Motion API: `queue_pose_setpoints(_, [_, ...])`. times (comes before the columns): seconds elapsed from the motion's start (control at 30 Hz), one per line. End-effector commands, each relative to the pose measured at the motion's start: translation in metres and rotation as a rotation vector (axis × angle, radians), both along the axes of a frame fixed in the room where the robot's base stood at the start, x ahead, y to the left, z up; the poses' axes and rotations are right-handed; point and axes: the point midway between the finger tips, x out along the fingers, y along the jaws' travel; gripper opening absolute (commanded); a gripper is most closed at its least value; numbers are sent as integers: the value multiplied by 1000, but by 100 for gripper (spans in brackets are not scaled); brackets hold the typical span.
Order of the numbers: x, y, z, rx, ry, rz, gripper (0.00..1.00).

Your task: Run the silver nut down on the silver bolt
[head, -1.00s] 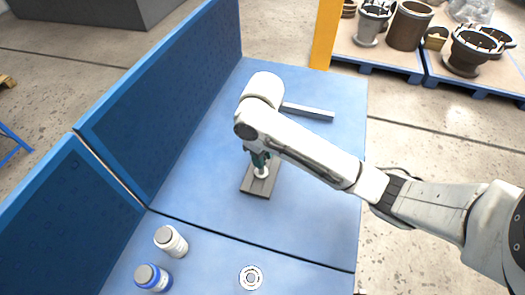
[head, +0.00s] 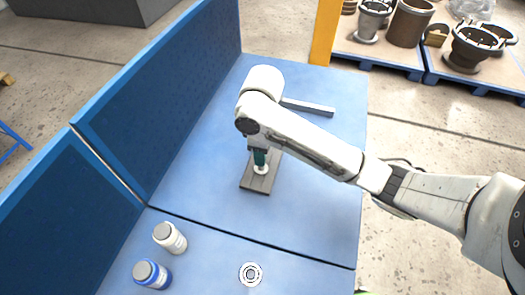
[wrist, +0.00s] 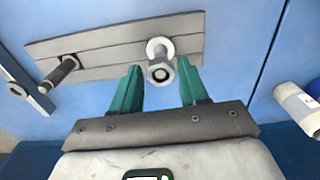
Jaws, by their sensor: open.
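In the wrist view the silver bolt (wrist: 160,48) stands on a grey plate (wrist: 105,47), its wide round base against the plate. The silver nut (wrist: 161,72) appears to sit at the bolt's near end. My gripper (wrist: 160,66) is open, with one green finger on each side of the nut and bolt. Gaps show between both fingers and the nut. In the head view my gripper (head: 259,158) is over the plate (head: 256,184), and my arm hides most of the bolt.
A dark bolt (wrist: 60,70) stands at the plate's left end in the wrist view. On the blue table are a grey bar (head: 308,108), a white bottle (head: 170,238), a blue-and-white bottle (head: 152,275) and a white ring (head: 250,274). Blue panels (head: 165,100) border the left.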

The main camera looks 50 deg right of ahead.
Motion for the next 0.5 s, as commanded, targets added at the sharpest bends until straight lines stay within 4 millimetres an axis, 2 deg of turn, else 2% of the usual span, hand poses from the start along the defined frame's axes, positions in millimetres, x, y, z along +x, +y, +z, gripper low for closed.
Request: queue_pose_setpoints(0.5, [3, -2, -4, -4, 0, 769, 44])
